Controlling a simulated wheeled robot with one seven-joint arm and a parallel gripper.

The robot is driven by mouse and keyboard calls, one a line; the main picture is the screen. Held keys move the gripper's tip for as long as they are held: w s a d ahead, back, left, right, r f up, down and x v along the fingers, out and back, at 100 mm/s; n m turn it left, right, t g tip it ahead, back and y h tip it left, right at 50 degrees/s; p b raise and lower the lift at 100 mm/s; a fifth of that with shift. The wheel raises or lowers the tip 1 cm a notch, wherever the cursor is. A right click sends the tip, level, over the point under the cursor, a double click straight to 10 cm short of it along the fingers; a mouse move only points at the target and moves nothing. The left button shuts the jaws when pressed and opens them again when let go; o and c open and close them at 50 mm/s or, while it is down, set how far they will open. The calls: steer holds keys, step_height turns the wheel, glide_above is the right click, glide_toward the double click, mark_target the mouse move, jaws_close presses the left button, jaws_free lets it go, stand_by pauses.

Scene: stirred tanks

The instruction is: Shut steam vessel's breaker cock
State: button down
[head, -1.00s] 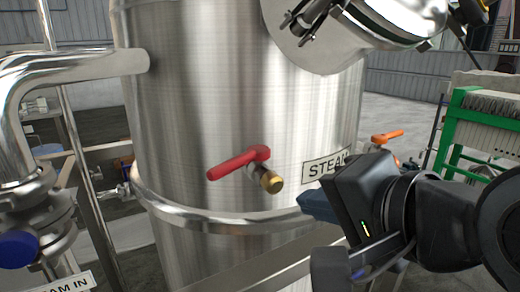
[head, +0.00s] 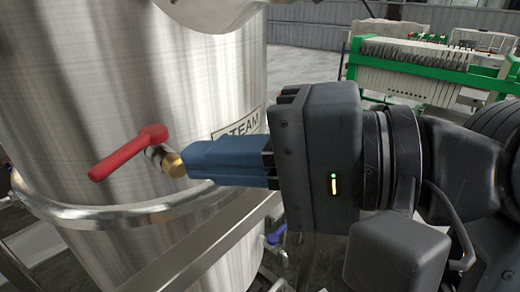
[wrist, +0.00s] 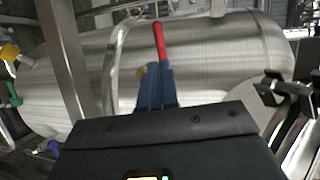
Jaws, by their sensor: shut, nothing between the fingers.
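The breaker cock on the steel vessel (head: 120,60) has a red lever (head: 128,153) and a brass outlet (head: 172,163). The lever points left and slightly down in the head view, roughly crosswise to the short outlet. A sign reading STEAM (head: 238,124) is on the vessel's wall, partly hidden by my gripper. My gripper (head: 190,160) is shut and empty, its blue fingertips at the brass outlet; I cannot tell whether they touch. In the wrist view, the red lever (wrist: 160,42) shows just beyond the fingertips (wrist: 153,70), with the brass outlet (wrist: 141,73) beside them.
A polished ring (head: 100,212) runs around the vessel below the cock, and a steel rail (head: 185,250) passes beneath my gripper. A blue-handled valve (head: 275,238) sits low behind the rail. A green-framed filter press (head: 430,65) stands at the back right.

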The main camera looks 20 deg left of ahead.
mark_target(124, 158)
steer(key=a, duration=0.3)
steer(key=a+f, duration=0.1)
steer(key=a, duration=0.3)
steer(key=shift+a+f, duration=0.2)
steer(key=shift+a, duration=0.05)
